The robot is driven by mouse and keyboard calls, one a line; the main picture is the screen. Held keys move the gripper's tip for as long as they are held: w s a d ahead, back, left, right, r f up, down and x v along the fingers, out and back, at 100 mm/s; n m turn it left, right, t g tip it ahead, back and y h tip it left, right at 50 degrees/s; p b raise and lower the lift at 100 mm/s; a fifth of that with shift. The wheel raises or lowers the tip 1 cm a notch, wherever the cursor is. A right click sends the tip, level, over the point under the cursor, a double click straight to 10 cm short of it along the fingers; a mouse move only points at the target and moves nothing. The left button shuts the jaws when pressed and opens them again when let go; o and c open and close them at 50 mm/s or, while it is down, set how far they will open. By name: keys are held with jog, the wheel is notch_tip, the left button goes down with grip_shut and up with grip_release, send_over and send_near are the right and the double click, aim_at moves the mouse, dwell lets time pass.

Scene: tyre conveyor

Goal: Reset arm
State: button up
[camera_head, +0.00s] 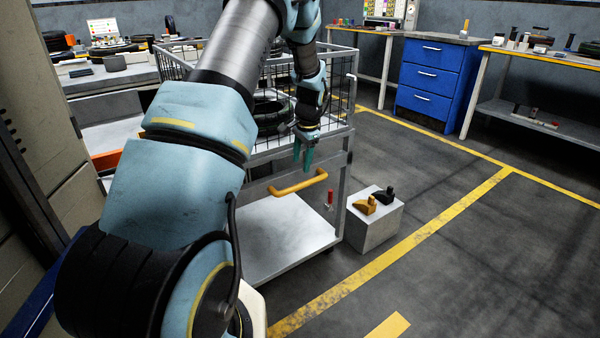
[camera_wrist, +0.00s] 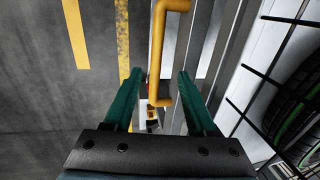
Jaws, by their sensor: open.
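My gripper (camera_head: 303,158) hangs at the front of the wire cart (camera_head: 340,92), its green fingers pointing down above the cart's orange handle (camera_head: 298,183). In the wrist view, the two green fingers of my gripper (camera_wrist: 156,88) are spread apart with nothing held between them. The orange handle also shows there (camera_wrist: 158,45), beyond the gap between the fingers. My blue and grey arm covers much of the head view and hides part of the cart.
Tyres (camera_wrist: 292,100) lie inside the wire basket. A grey block (camera_head: 374,226) with an orange and a black item stands right of the cart. A blue drawer cabinet (camera_head: 437,80) and workbenches line the back. The floor at right is clear, with yellow lines.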

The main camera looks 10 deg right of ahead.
jog(key=shift+s+d+r, duration=0.1)
jog(key=shift+s+r, duration=0.1)
jog(key=shift+r, duration=0.65)
jog(key=s+a+r+n+p, duration=0.55)
jog(key=s+a+r, duration=0.35)
jog(key=r, duration=0.4)
jog(key=s+a+r+n+p, duration=0.2)
jog(key=s+a+r+p, duration=0.1)
jog(key=s, duration=0.6)
jog(key=s+a+r+n+h+p, duration=0.1)
jog(key=s+a+r+n+p, duration=0.2)
jog(key=s, duration=0.6)
jog(key=shift+s+a+r, duration=0.15)
jog(key=shift+s+r, duration=0.05)
jog(key=shift+r, duration=0.7)
jog(key=shift+n, duration=0.25)
